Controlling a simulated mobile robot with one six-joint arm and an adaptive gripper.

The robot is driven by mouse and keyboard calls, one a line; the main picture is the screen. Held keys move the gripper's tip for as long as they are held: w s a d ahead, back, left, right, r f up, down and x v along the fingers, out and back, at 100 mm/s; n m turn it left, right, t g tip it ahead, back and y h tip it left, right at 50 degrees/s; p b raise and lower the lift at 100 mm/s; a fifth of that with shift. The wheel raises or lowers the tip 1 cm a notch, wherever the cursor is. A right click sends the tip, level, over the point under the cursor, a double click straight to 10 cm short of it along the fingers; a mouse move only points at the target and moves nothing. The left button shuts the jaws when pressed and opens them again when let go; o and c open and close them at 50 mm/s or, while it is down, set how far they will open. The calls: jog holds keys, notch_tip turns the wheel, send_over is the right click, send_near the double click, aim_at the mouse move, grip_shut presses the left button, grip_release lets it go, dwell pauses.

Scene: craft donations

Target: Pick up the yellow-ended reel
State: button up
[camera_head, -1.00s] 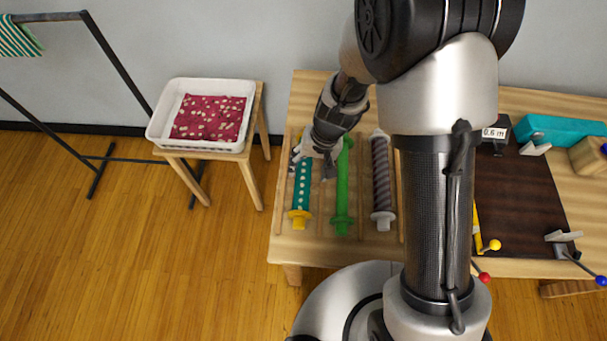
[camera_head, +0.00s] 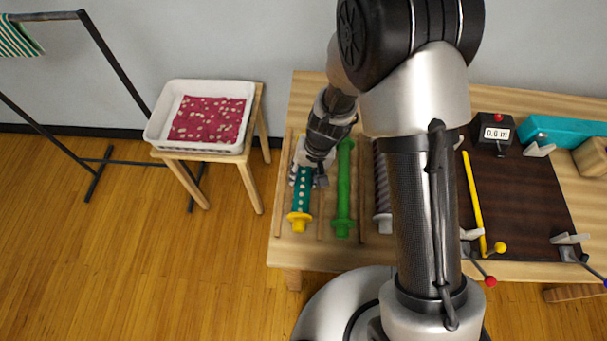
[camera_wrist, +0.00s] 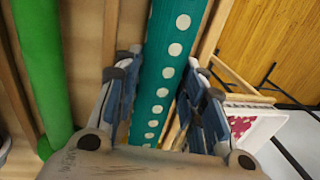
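The yellow-ended reel (camera_head: 299,221) lies in the leftmost slot of the wooden table, wound with teal fabric with white dots. Its front yellow end shows; my gripper covers its far part in the head view. In the wrist view the teal roll (camera_wrist: 167,45) runs between my two fingers. My gripper (camera_head: 307,178) is at the reel's far half, fingers spread on either side of it, as the wrist view also shows (camera_wrist: 165,78). The fingers look open; I cannot tell whether either touches the fabric.
A green reel (camera_head: 343,190) lies just right, then a striped grey reel (camera_head: 382,205) partly behind my arm. Wooden dividers separate them. A dark board (camera_head: 520,190) with a yellow bar is further right. A white tray (camera_head: 157,135) with red fabric stands on a stool at left.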

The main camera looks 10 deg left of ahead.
aim_at(305, 175)
jog(key=c, duration=0.6)
jog(key=shift+o, duration=0.2)
jog(key=shift+r, duration=0.15)
notch_tip(305, 175, up, 20)
jog(key=p, duration=0.7)
